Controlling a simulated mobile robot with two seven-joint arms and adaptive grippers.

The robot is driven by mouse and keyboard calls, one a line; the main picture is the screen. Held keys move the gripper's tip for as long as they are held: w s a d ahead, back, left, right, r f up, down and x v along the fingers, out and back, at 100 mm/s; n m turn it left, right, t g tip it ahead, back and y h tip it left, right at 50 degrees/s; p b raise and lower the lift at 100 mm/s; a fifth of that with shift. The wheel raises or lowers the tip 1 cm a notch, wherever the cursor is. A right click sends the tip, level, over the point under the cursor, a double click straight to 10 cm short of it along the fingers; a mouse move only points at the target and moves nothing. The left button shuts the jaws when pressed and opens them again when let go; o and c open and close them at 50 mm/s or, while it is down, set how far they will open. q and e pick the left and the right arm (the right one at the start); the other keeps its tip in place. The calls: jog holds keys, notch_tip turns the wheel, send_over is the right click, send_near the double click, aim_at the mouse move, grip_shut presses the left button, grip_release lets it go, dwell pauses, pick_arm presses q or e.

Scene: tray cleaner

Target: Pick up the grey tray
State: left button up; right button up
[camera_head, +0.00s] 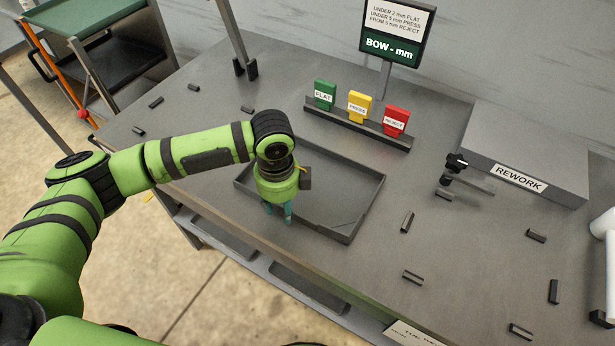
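The grey tray (362,204) lies flat on the grey bench, a shallow rectangle with a low rim. It looks empty where it shows. My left gripper (279,212) points down at the tray's near rim, left of the middle of that side. Its two teal fingertips are apart, with a gap between them. I cannot tell whether they touch the rim. My wrist hides part of the tray's left and far side. My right gripper is out of view.
Behind the tray stands a rack with green FLAT (324,95), yellow PRESS (359,106) and red REJECT (396,121) tags. A BOW sign (391,50) rises behind. A grey REWORK box (530,155) is at right. Several small dark blocks dot the bench.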

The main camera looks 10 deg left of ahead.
pick_arm(q)
grip_shut()
jog(key=shift+w, duration=0.1)
jog(key=shift+r, duration=0.1)
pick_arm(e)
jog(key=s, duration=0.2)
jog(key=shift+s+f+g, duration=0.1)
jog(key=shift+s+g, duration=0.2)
pick_arm(q)
jog(key=shift+r, duration=0.1)
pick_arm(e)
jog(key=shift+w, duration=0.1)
